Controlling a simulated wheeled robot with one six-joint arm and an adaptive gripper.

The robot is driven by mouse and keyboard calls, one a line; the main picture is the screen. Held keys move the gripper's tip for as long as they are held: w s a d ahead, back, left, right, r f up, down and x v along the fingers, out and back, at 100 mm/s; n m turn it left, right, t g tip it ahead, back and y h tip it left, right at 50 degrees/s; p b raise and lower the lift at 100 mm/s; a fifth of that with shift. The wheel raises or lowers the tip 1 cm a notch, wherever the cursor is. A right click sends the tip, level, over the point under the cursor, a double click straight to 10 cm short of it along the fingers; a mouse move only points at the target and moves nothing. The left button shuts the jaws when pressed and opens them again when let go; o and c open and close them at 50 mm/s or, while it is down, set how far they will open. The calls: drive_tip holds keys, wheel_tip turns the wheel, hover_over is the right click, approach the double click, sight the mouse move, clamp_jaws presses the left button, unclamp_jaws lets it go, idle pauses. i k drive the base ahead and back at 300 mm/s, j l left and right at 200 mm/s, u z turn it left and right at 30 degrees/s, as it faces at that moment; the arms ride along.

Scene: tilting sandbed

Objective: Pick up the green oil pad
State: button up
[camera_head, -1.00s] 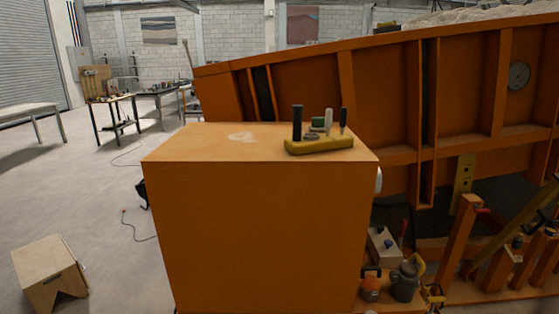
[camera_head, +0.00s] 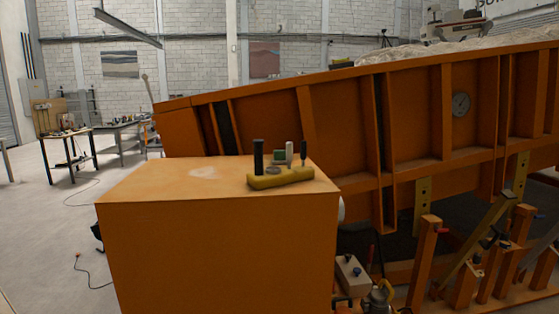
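A small green block (camera_head: 279,156), which looks like the green oil pad, sits on a yellow holder (camera_head: 283,178) on top of an orange cabinet (camera_head: 215,262). A black upright cylinder (camera_head: 258,157), a light grey cylinder (camera_head: 289,153) and a thin dark one (camera_head: 304,152) stand around it. The holder's front edge and neighbouring items partly hide the green block's lower part. My gripper is not in view.
The large orange sandbed frame (camera_head: 340,127) rises behind and to the right, with a gauge (camera_head: 460,104). Left of the cabinet is open floor, with a cable (camera_head: 92,270) and workbench (camera_head: 68,137) farther back.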

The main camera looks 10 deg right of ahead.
sight(280, 158)
drive_tip(key=i+l, duration=0.2)
drive_tip(key=l, duration=0.3)
drive_tip(key=i+l, duration=0.2)
drive_tip(key=l, duration=0.3)
drive_tip(key=i+l, duration=0.2)
drive_tip(key=l, duration=0.25)
drive_tip(key=i+l+u, duration=0.1)
drive_tip(key=l, duration=0.4)
drive_tip(key=i+l, duration=0.25)
drive_tip(key=l, duration=0.25)
drive_tip(key=i+l, duration=0.2)
drive_tip(key=l, duration=0.35)
drive_tip(key=i+l, duration=0.15)
drive_tip(key=l, duration=0.35)
drive_tip(key=i+l+u, duration=0.1)
drive_tip(key=l, duration=0.4)
drive_tip(key=i, duration=0.1)
